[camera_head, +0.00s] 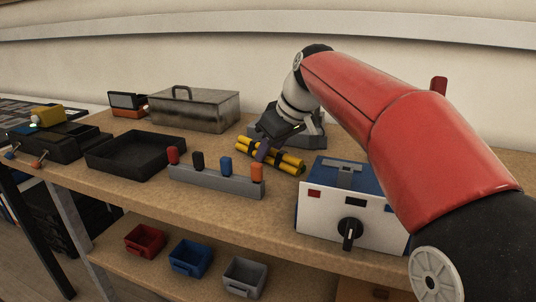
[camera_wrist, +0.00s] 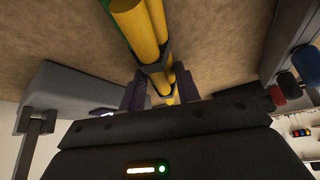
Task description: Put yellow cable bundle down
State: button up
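The yellow cable bundle (camera_head: 288,165) is several yellow rods tied with dark bands. In the head view it lies level, at or just above the wooden workbench, behind the grey holder; I cannot tell whether it touches the bench. My gripper (camera_head: 262,150) comes down on its middle, with one dark purple finger visible across it. In the wrist view the bundle (camera_wrist: 142,28) runs between the two purple fingers of my gripper (camera_wrist: 160,92), which appear closed against its sides. The far part of the bundle is hidden behind the gripper body.
A grey holder (camera_head: 215,184) with coloured-handled tools stands in front of the bundle. A blue and white box with a black knob (camera_head: 342,205) is to the right. A metal toolbox (camera_head: 195,110) stands behind left, and an empty black tray (camera_head: 135,155) lies left. Bare workbench (camera_head: 140,205) shows at front left.

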jog(key=c, duration=0.4)
jog(key=shift+r, duration=0.15)
jog(key=shift+r+p, duration=2.7)
jog(key=shift+r, duration=7.1)
